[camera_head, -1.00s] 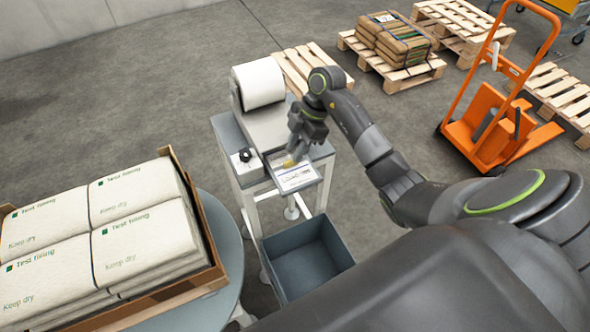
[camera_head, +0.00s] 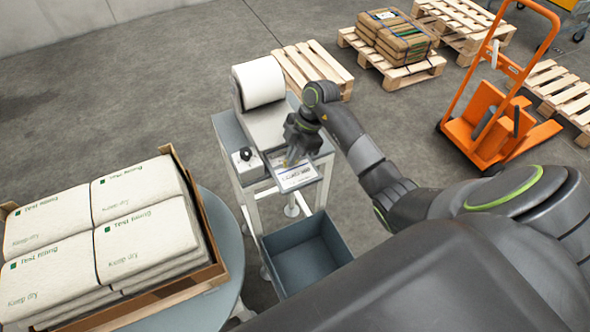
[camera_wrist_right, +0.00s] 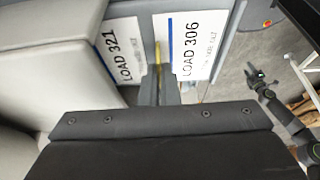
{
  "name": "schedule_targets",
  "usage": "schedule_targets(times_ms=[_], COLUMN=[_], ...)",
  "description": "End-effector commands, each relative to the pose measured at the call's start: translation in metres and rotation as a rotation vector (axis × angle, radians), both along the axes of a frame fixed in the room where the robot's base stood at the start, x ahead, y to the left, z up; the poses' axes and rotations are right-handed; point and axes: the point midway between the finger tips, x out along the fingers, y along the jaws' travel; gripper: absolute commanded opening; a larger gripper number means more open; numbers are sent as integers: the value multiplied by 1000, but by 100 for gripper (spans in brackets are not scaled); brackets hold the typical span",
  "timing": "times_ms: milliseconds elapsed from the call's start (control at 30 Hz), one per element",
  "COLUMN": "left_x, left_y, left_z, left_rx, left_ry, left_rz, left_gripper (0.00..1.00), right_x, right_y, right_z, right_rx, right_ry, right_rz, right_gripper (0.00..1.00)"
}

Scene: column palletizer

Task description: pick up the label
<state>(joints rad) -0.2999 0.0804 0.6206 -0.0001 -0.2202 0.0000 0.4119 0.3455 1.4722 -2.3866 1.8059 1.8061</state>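A white label (camera_head: 297,177) lies on the small output tray at the front of the label printer (camera_head: 266,122) in the head view. In the right wrist view a label printed "LOAD 306" (camera_wrist_right: 203,48) with a blue stripe shows right of the fingers. Another, printed "LOAD 321" (camera_wrist_right: 124,62), shows to the left, partly covered. My right gripper (camera_head: 288,160) points down at the tray's back edge, close to the label. Its fingers (camera_wrist_right: 160,85) look close together in the wrist view; whether they touch a label is unclear.
The printer's white roll (camera_head: 260,82) stands behind the gripper. An empty grey bin (camera_head: 306,255) sits below the tray. Stacked white bags (camera_head: 140,190) fill a carton at left. Wooden pallets (camera_head: 312,66) and an orange pallet truck (camera_head: 497,125) stand further back.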

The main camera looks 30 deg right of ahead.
Motion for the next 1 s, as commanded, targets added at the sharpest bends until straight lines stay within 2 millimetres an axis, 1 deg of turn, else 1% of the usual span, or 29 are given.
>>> schedule_targets(times_ms=[167, 267, 367, 633, 667, 700, 800, 900, 933, 1000], left_x=[0, 0, 0, 0, 0, -1, 0, -1, -1, 0], left_y=[0, 0, 0, 0, 0, -1, -1, -1, -1, -1], left_z=[0, -2, -5, -15, -14, -8, -12, -13, -12, -12], left_rx=[0, 0, 0, 0, 0, -1, -1, -1, -1, -2], left_ry=[0, 0, 0, 0, 1, 1, 1, 1, 1, 1], left_rz=[0, 0, 0, 0, 0, 0, 0, 0, 0, 1], left_gripper=[51, 51, 51, 51, 51, 51, 51, 38, 36, 36], right_x=[0, 1, 1, 1, 1, 1, 1, 0, 0, 0], right_y=[0, 0, 0, -1, 0, 0, 0, 0, 0, 0], right_z=[1, 6, 20, 74, 79, 88, 89, 91, 93, 93], right_rx=[0, 0, 0, -2, -1, 0, 0, 0, 0, 0], right_ry=[-1, -3, -6, -7, -4, -2, -1, -1, -1, -1], right_rz=[0, 0, 1, 0, 0, 0, -2, -2, -1, -1], right_gripper=[0, 0, 0, 0, 0, 0, 0, 0, 0, 0])
